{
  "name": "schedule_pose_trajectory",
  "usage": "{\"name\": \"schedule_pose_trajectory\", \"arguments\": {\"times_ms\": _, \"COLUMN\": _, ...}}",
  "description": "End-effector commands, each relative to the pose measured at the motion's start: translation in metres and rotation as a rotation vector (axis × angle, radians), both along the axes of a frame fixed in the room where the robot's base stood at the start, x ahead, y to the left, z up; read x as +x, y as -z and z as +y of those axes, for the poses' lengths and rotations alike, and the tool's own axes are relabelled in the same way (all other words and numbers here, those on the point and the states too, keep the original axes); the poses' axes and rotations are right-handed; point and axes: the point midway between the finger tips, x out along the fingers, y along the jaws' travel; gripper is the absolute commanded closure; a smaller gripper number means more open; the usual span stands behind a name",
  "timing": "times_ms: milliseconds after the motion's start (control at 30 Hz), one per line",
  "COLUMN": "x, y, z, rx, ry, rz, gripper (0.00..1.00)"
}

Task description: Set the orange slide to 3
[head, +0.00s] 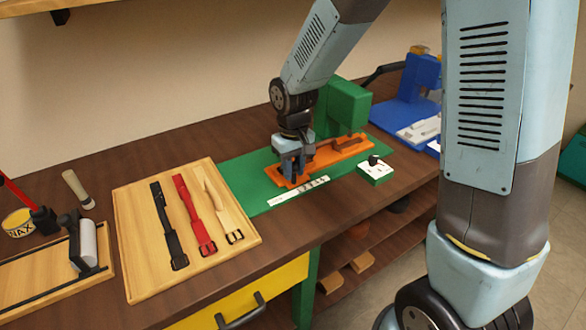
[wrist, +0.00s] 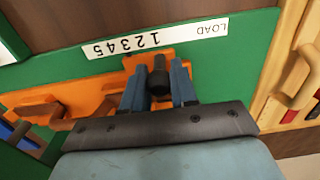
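The orange slide (head: 325,160) is a long flat piece on a green base (head: 245,180); it also shows in the wrist view (wrist: 85,98). A dark upright knob (wrist: 160,82) stands near one end of it. My gripper (head: 293,178) is down at this end, with its blue fingers (wrist: 160,90) one on each side of the knob. The gap is little wider than the knob, and I cannot tell if the fingers press on it. A white strip (wrist: 155,40) reads LOAD and 1 to 5, upside down in the wrist view. No clear pointer shows which number the slide is at.
A green upright block (head: 345,105) stands behind the slide. A small white-topped green box (head: 375,170) with a black knob is to its right. A wooden board (head: 145,225) with straps lies left. A blue machine (head: 410,100) stands at the back right.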

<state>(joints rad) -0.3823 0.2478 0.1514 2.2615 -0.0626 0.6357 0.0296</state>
Motion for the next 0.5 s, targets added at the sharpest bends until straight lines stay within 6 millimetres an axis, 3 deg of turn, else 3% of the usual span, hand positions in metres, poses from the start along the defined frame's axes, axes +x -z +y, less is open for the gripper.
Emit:
{"name": "schedule_pose_trajectory", "arguments": {"times_ms": 233, "x": -0.0003, "y": 0.0001, "z": 0.0004, "rx": 0.000, "ry": -0.001, "rz": 0.000, "gripper": 0.50}}
{"name": "schedule_pose_trajectory", "arguments": {"times_ms": 500, "x": -0.0001, "y": -0.0010, "z": 0.0002, "rx": 0.000, "ry": 0.000, "rz": 0.000, "gripper": 0.49}}
